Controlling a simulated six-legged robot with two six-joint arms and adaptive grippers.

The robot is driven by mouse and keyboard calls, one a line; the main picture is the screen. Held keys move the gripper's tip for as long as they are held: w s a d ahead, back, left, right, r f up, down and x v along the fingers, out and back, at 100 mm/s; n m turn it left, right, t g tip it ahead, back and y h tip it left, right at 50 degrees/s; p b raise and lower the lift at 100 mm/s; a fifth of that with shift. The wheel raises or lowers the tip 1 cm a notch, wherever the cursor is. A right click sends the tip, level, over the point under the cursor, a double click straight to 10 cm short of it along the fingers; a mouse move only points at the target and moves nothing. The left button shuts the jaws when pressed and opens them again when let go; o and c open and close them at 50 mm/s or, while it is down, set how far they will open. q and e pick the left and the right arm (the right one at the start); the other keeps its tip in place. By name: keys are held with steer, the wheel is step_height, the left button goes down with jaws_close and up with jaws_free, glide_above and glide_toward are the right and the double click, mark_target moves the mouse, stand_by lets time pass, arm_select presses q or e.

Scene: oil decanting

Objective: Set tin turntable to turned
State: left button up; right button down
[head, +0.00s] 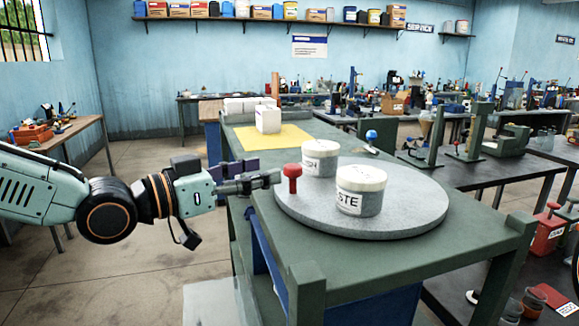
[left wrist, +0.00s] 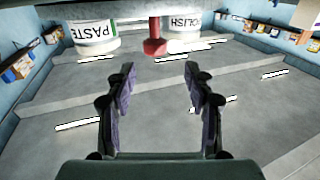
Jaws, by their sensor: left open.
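The grey round tin turntable (head: 410,218) lies on the green bench. It bears two white-lidded grey tins: the front tin (head: 358,200) with a label ending "STE" and the rear tin (head: 320,160). The left wrist view shows their labels as PASTE (left wrist: 92,32) and POLISH (left wrist: 184,22). A red knob (head: 292,176) stands at the turntable's left rim, and also shows in the left wrist view (left wrist: 155,38). My left gripper (head: 272,180) is open and empty, reaching in from the left, its fingertips close to the knob. Contact cannot be told. My right gripper is out of view.
A yellow mat (head: 290,140) with a white box (head: 268,119) lies on the bench behind the turntable. A small blue ball-topped knob (head: 371,135) is beyond it. Floor to the left is clear.

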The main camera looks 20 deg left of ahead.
mark_target(293, 165)
arm_select(q)
steer(key=shift+w+d+f, duration=0.15)
steer(key=shift+w+d, duration=0.65)
steer(key=shift+d, duration=0.3)
steer(key=shift+x, duration=2.35)
steer(key=shift+s+a, duration=0.25)
steer(key=shift+a, duration=0.05)
steer(key=shift+w+d, duration=0.2)
steer(key=shift+d, duration=0.1)
steer(key=c, duration=0.5)
jaws_close()
